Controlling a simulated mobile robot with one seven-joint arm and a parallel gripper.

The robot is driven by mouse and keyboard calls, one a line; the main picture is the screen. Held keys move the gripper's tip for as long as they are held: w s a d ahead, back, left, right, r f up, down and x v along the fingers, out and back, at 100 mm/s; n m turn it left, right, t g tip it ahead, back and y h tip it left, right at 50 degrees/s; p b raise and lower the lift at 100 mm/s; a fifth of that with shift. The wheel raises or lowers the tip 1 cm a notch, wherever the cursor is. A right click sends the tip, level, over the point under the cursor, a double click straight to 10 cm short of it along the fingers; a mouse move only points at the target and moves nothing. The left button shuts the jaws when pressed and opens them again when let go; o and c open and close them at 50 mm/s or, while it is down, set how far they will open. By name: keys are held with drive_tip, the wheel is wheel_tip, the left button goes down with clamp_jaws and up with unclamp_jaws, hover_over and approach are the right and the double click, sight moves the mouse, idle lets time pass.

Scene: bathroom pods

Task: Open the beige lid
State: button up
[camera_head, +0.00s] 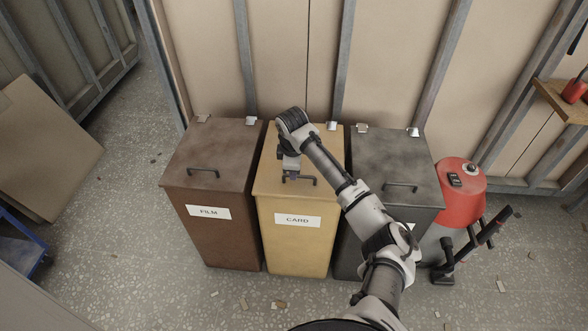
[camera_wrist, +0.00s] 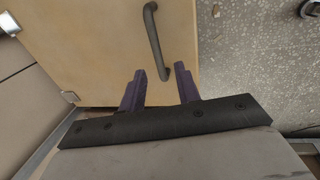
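The beige bin (camera_head: 293,240), labelled CARD, stands in the middle of three bins, and its beige lid (camera_head: 270,165) lies closed. A dark bar handle (camera_head: 312,181) sits near the lid's front edge. In the wrist view the lid (camera_wrist: 90,45) fills the upper left and the handle (camera_wrist: 152,35) runs from the top edge down towards my fingers. My gripper (camera_head: 289,173) is over the front of the lid, at the handle's left part. Its fingers (camera_wrist: 158,75) are apart, and the handle's near end shows between their tips. I cannot tell whether they touch it.
A brown FILM bin (camera_head: 215,160) stands left and a dark grey bin (camera_head: 385,155) right, both lids closed. A red-topped canister (camera_head: 460,195) stands at the far right. A framed wall (camera_head: 285,60) rises behind. The floor in front is mostly clear.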

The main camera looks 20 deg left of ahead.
drive_tip(key=shift+w+a+f, duration=0.1)
drive_tip(key=shift+w+f, duration=0.1)
drive_tip(key=shift+f, duration=0.95)
clamp_jaws()
